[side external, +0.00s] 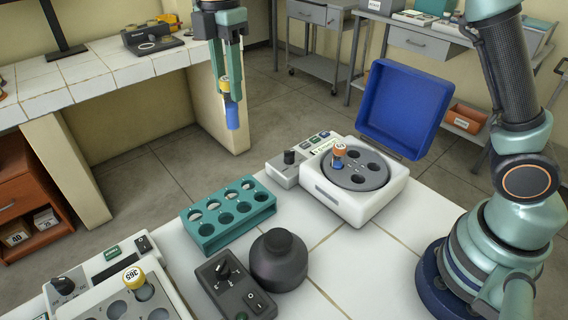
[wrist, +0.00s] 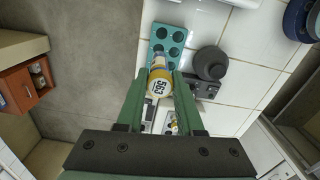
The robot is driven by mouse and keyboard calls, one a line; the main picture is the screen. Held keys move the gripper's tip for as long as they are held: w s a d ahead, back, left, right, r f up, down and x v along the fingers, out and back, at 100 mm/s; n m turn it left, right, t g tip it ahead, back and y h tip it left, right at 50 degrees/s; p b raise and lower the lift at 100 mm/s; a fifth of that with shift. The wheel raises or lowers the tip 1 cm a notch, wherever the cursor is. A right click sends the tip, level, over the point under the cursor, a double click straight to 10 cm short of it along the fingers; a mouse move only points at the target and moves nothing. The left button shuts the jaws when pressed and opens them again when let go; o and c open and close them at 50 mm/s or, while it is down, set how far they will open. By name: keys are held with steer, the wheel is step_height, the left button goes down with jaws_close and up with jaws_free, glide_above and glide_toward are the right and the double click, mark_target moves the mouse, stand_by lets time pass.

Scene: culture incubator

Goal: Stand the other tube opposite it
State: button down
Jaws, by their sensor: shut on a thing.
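My gripper (side external: 228,92) is shut on a tube with a yellow cap and a blue lower part (side external: 232,116). It holds the tube upright in the air, at the back left, away from the centrifuge. In the wrist view the held tube's yellow cap (wrist: 159,88) reads 563. The white centrifuge (side external: 337,203) stands on the tiled bench with its blue lid (side external: 404,105) open. Its grey rotor (side external: 345,176) holds one orange-capped tube (side external: 339,149) in the left hole. The other visible rotor holes, including the one across from that tube, are empty.
A teal rack (side external: 232,228) with empty holes stands left of the centrifuge. A dark round-topped device (side external: 279,262) stands in front of it. A device at bottom left holds a yellow-capped tube (side external: 134,279). The open lid rises behind the rotor.

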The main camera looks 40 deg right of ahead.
steer(key=s+d+f+m, duration=0.1)
steer(key=s+d, duration=0.2)
steer(key=d, duration=0.5)
steer(key=s+d+f+m, duration=0.1)
steer(key=s+d+m, duration=0.15)
steer(key=d, duration=0.55)
steer(key=s+d+f+m, duration=0.2)
steer(key=s+d+f, duration=0.2)
steer(key=s+d, duration=0.6)
steer(key=shift+n, duration=0.25)
steer(key=shift+s+a+f, duration=0.1)
steer(key=shift+s+f, duration=0.05)
steer(key=shift+f, duration=0.8)
steer(key=shift+s+a+f, duration=0.1)
steer(key=shift+s+f, duration=0.1)
steer(key=shift+f, duration=0.8)
steer(key=shift+s+a+f, duration=0.1)
steer(key=shift+s+f, duration=0.05)
steer(key=shift+f, duration=0.8)
steer(key=shift+f, duration=0.4)
steer(key=shift+f, duration=0.8)
steer(key=shift+f, duration=0.1)
steer(key=shift+f, duration=1.55)
